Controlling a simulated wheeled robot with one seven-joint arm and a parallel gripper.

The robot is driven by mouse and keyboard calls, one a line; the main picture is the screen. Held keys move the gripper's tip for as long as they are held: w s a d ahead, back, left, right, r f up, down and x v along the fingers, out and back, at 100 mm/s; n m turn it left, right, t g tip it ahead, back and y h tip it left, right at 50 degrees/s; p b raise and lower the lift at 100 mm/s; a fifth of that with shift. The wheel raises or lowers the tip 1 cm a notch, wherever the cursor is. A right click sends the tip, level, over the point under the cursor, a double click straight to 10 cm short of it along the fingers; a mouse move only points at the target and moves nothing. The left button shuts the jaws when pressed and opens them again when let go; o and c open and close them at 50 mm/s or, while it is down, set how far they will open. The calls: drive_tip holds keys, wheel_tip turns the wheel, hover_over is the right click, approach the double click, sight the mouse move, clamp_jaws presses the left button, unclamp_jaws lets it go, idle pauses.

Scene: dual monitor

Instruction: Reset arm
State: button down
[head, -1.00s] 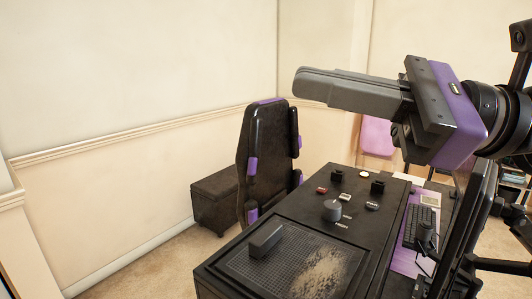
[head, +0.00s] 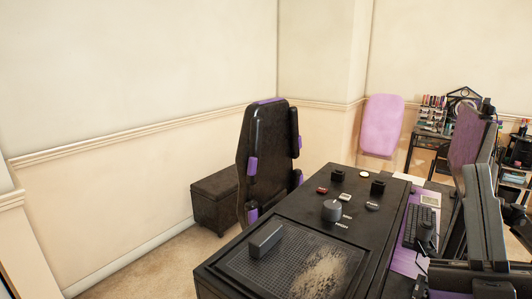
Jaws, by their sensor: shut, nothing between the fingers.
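My gripper (head: 481,178) shows low at the right edge of the head view. Its long grey fingers point upward and are closed together with nothing seen between them. It stands in front of the right side of the desk and hides part of what is behind it. The black part below the fingers is cut off by the frame's bottom edge. I cannot tell whether it touches anything.
A black desk (head: 300,205) with a knob (head: 332,210), buttons and a keyboard (head: 421,227) fills the lower middle. A monitor (head: 468,135) stands at right. A black chair (head: 265,150) and dark ottoman (head: 214,200) are beyond the desk. The left floor is clear.

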drive_tip(key=s+f+m+g+h, duration=0.35)
drive_tip(key=f+m, duration=0.25)
drive_tip(key=f, duration=0.6)
drive_tip(key=s+f+m+g+h, duration=0.35)
drive_tip(key=f+m+g, duration=0.2)
drive_tip(key=f, duration=0.65)
drive_tip(key=s+a+f+n+g+y, duration=0.1)
drive_tip(key=s+f+g+y, duration=0.1)
drive_tip(key=s+f, duration=0.5)
drive_tip(key=s+a+f+n+g+y, duration=0.1)
drive_tip(key=s+f+g+y, duration=0.1)
drive_tip(key=s+f+g, duration=0.2)
drive_tip(key=s+f, duration=0.3)
drive_tip(key=s, duration=0.5)
drive_tip(key=shift+a, duration=0.25)
